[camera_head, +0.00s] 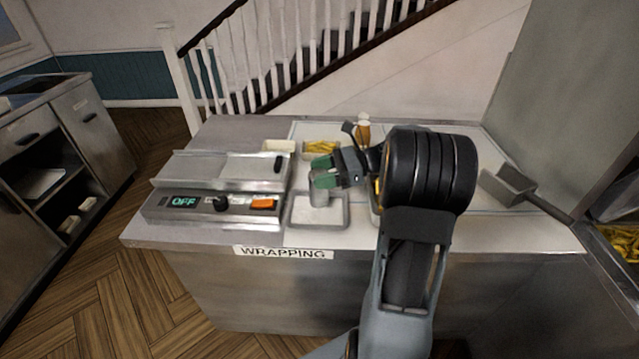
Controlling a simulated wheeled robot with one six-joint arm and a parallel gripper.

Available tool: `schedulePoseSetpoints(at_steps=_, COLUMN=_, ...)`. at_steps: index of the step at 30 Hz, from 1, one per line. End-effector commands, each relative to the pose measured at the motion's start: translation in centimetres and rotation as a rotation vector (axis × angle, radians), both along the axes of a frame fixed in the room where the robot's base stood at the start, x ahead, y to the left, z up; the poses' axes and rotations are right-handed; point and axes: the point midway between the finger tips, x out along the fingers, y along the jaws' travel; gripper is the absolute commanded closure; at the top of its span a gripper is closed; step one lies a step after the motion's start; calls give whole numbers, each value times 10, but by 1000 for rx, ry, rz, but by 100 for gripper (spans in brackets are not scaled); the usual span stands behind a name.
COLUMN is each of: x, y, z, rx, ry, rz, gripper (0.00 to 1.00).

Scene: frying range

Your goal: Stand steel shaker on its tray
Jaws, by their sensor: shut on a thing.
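The steel shaker (319,196) is a small grey cylinder, upright, at the middle of the counter. My gripper (323,172) has green fingers and is shut on the shaker's upper part, coming from the right. The fingers hide the shaker's top. The shallow square metal tray (318,223) lies at the counter's front edge. The shaker's lower end shows over the back half of the tray, inside its rim. I cannot tell whether its base touches the tray or hangs just above it.
A metal appliance (215,203) with an "OFF" display stands close left of the tray. Behind are a pale container (279,146), a container of yellow food (321,147) and a brown-topped bottle (363,130). A scoop (515,187) lies right. My arm hides the counter's middle right.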

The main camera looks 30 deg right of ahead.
Motion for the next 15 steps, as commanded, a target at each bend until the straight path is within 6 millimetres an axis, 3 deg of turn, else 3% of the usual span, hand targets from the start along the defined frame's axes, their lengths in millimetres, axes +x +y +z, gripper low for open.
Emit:
schedulePoseSetpoints(at_steps=9, x=7, y=2, z=-35, rx=2, ry=2, rz=1, gripper=67)
schedulePoseSetpoints(at_steps=15, x=7, y=2, z=-38, rx=-1, ry=-1, rz=0, gripper=67)
